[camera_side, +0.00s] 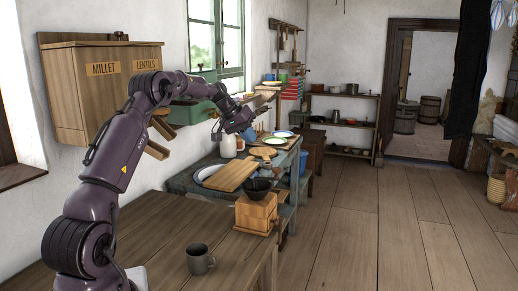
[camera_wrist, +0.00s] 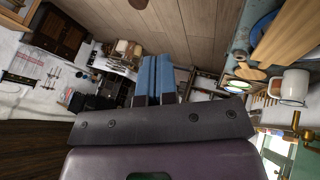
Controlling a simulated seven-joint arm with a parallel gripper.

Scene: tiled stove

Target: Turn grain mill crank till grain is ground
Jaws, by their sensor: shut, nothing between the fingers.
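A wooden box with a dark bowl on top (camera_side: 256,211), which looks like the grain mill, stands at the far right end of the brown table in the side view. I cannot make out a crank on it. My gripper (camera_side: 247,130) is up and behind the box, in the air near the window-side counter, well apart from it. In the wrist view, the gripper's two blue fingers (camera_wrist: 154,77) lie close together, shut with nothing between them. The wooden box is not recognisable in the wrist view.
A grey mug (camera_side: 200,259) stands on the brown table (camera_side: 165,225). A cutting board (camera_side: 231,176) lies behind the box. Wooden bins marked millet and lentils (camera_side: 100,95) hang on the wall. A green object (camera_side: 200,112) sits behind my arm.

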